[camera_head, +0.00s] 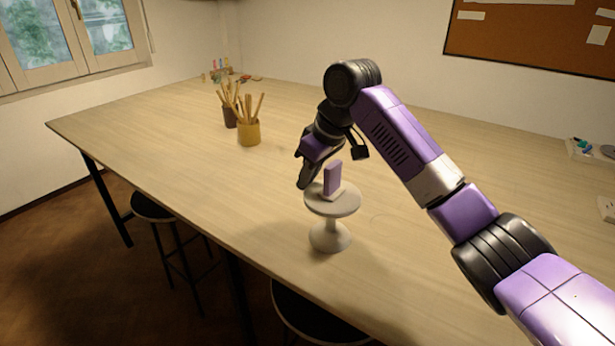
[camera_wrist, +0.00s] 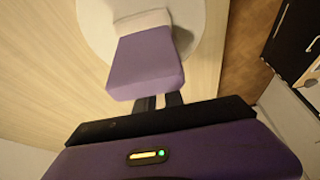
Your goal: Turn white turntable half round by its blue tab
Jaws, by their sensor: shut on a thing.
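The white turntable (camera_head: 345,207) stands on its pedestal on the wooden table, near the front edge. An upright tab (camera_head: 334,177), which looks purple-blue, rises from a small pale block on the turntable's top. In the wrist view the tab (camera_wrist: 145,65) is close in front of the fingers, with the white disc (camera_wrist: 90,30) beyond it. My gripper (camera_head: 310,174) reaches down at the left of the tab. It is shut on the tab; the tab hides part of the fingers in the wrist view (camera_wrist: 162,101).
A yellow cup (camera_head: 249,134) and a dark cup (camera_head: 231,118) hold wooden tools farther back. Small coloured items lie at the far end. Dark stools (camera_head: 152,207) stand below the front edge. The table around the turntable is clear.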

